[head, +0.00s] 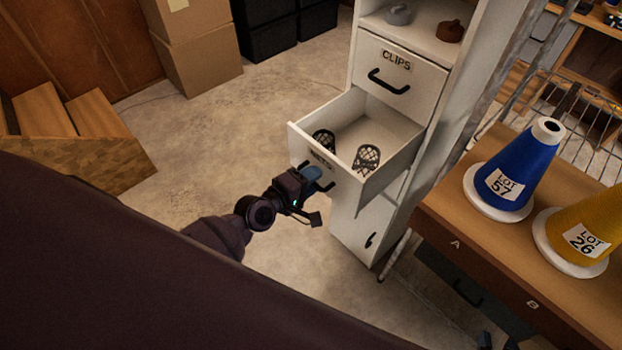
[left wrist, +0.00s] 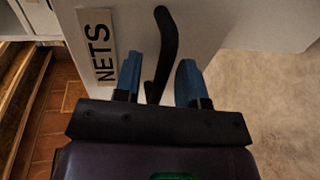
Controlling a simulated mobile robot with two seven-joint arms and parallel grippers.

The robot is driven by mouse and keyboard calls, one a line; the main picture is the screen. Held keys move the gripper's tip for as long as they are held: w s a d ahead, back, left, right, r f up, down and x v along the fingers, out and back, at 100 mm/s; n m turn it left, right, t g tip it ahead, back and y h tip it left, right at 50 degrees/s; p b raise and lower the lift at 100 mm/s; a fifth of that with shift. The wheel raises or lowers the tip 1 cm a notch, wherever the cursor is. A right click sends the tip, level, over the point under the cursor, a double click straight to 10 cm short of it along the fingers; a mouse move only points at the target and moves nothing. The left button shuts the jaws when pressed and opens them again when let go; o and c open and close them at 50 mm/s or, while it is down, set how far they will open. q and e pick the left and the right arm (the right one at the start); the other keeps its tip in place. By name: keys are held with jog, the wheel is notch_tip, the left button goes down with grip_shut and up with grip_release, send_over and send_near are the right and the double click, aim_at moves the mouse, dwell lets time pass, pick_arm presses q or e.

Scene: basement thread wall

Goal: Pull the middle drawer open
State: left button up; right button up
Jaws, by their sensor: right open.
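The middle drawer (head: 344,186), labelled NETS, stands well out of the white cabinet (head: 398,112). Two dark mesh baskets lie inside it. My left gripper (head: 312,178) is at the drawer's front in the head view. In the left wrist view, the black drawer handle (left wrist: 166,40) runs between the two blue fingers of my left gripper (left wrist: 160,80), with gaps on both sides. The NETS label (left wrist: 98,45) is left of the handle. Only the fingertips of my right gripper (head: 497,342) show, at the bottom edge of the head view, open and away from the drawer.
The CLIPS drawer (head: 400,75) above is shut, and a cabinet door (head: 365,225) is below. A wooden bench (head: 450,222) at right holds a blue cone (head: 515,165) and a yellow cone (head: 585,230). Wooden steps (head: 80,135) stand left. The floor between is clear.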

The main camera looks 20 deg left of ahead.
pick_arm(q)
jog(key=v, duration=1)
jog(key=shift+s+a, duration=0.2)
jog(key=shift+s, duration=0.15)
pick_arm(e)
jog(key=shift+f, duration=0.3)
pick_arm(q)
jog(key=shift+r, duration=0.1)
jog(key=s+a+f+m+g+y, duration=0.2)
jog(key=s+f+m+y, duration=0.4)
jog(key=m, duration=0.8)
jog(key=shift+s+a+f+m+g, duration=0.35)
jog(key=shift+s+a+f, duration=0.35)
jog(key=shift+f, duration=0.25)
jog(key=shift+d, duration=0.1)
pick_arm(e)
jog(key=shift+w+r, duration=0.3)
jog(key=shift+w, duration=0.15)
